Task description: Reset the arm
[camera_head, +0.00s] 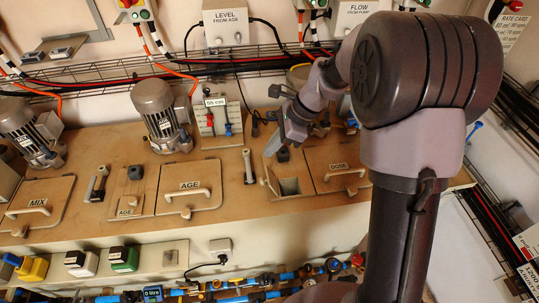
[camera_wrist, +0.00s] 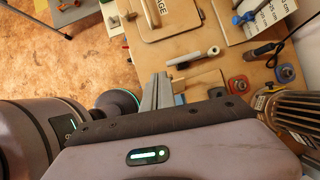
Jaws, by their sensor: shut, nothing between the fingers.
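My gripper (camera_head: 273,148) is in the middle of the head view, at the end of my grey arm, above the wooden bench top. In the wrist view the gripper fingers (camera_wrist: 157,92) are together and hold nothing. My arm hides part of the right side of the bench in the head view.
Lids marked MIX (camera_head: 37,203), AGE (camera_head: 189,187) and DOSE (camera_head: 340,168) lie on the bench. Motors (camera_head: 160,115) stand behind them. A cable tray (camera_head: 240,62) runs along the wall. Blue-fitted pipes (camera_head: 240,283) lie below the bench front.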

